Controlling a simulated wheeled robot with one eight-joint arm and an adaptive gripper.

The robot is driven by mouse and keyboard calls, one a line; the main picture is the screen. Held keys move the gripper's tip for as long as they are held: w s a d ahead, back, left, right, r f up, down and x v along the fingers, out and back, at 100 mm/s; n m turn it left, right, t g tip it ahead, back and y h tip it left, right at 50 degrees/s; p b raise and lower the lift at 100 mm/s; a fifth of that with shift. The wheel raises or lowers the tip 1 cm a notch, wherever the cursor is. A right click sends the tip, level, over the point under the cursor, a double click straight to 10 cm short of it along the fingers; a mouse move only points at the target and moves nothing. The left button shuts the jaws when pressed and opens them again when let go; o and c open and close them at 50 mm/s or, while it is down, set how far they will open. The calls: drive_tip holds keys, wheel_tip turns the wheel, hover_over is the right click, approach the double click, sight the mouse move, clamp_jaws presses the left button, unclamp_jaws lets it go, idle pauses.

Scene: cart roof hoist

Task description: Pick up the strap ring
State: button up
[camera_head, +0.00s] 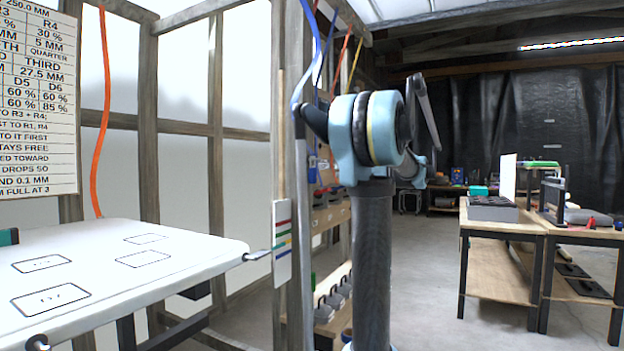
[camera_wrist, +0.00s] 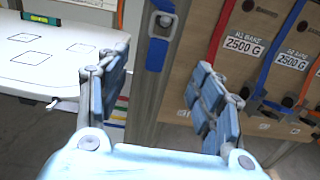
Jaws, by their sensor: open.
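In the head view, a blue strap (camera_head: 300,72) comes down by the wooden post, with a small blue piece (camera_head: 312,168) lower down. My arm covers part of that area, and the gripper cannot be made out there.
A board with red and blue straps and 2500 G labels (camera_wrist: 245,43) is at the right of the wrist view. A white marked table (camera_head: 185,262) is at left, with a colour-striped card (camera_head: 282,243) beside it. A wooden workbench (camera_head: 500,224) stands right, with open floor before it.

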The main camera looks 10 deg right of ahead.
sight(316, 170)
drive_tip(key=x, duration=1.2)
drive_tip(key=shift+w+a, duration=0.1)
drive_tip(key=shift+a, duration=0.2)
drive_tip(key=shift+c, duration=0.3)
drive_tip(key=c, duration=1.1)
